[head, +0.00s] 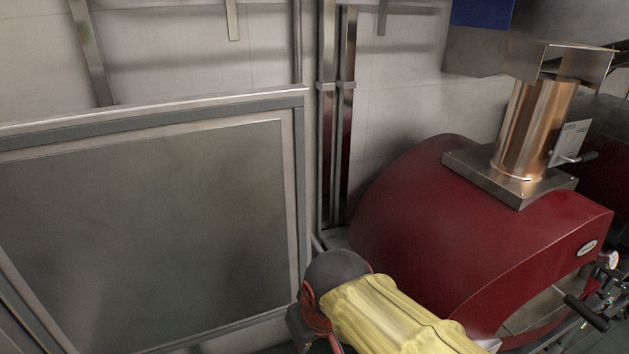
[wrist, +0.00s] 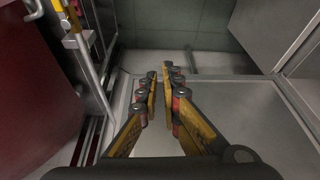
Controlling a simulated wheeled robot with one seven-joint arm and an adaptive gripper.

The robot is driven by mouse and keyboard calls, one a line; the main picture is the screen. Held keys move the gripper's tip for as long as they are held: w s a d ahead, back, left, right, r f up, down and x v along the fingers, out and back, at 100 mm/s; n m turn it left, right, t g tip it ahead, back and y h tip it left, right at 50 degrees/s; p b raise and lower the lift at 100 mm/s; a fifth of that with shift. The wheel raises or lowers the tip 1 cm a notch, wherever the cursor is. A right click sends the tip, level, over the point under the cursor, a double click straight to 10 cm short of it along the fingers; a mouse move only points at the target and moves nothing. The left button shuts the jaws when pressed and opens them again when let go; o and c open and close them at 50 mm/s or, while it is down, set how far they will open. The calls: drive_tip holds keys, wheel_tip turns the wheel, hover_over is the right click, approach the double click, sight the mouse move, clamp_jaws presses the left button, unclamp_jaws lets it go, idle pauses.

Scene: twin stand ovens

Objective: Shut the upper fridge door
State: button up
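A large grey panel (head: 150,230) in a pale metal frame fills the left of the head view. It looks like the upper fridge door, seen face on and standing open, though its hinge and the fridge opening cannot be made out. My gripper (wrist: 160,72) shows in the wrist view with its fingers drawn close together, only a narrow gap between the tips and nothing held. A pale framed panel (wrist: 235,110) lies beyond and below the fingers; whether they touch it cannot be told. In the head view my yellow-sleeved arm is at the bottom centre, and the fingers are hidden.
A red domed oven (head: 450,230) with a copper flue (head: 535,130) stands right of the panel. Upright metal pipes (head: 337,130) run along the tiled wall between them.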

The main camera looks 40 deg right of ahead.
drive_tip(key=w+d+m, duration=0.1)
drive_tip(key=d, duration=0.1)
drive_tip(key=w+d+f+m+g+p, duration=0.1)
drive_tip(key=d, duration=0.1)
drive_tip(key=w+d+f+m+g+y+p, duration=0.1)
drive_tip(key=d, duration=0.1)
clamp_jaws()
drive_tip(key=w+d+r+m+t+y+p, duration=0.15)
drive_tip(key=w+d+m+t+y, duration=0.25)
drive_tip(key=w+d, duration=0.7)
drive_tip(key=w+d+r+m+t+y+p, duration=0.1)
drive_tip(key=w+d+m+t+y+p, duration=0.3)
drive_tip(key=w+d, duration=0.8)
drive_tip(key=d+r+n+t+y+b, duration=0.2)
drive_tip(key=d+r+t, duration=0.2)
drive_tip(key=r, duration=0.5)
drive_tip(key=w+a, duration=0.5)
drive_tip(key=a, duration=0.2)
drive_tip(key=shift+a+r+n, duration=0.15)
drive_tip(key=shift+a+n, duration=0.05)
drive_tip(key=shift+n, duration=0.1)
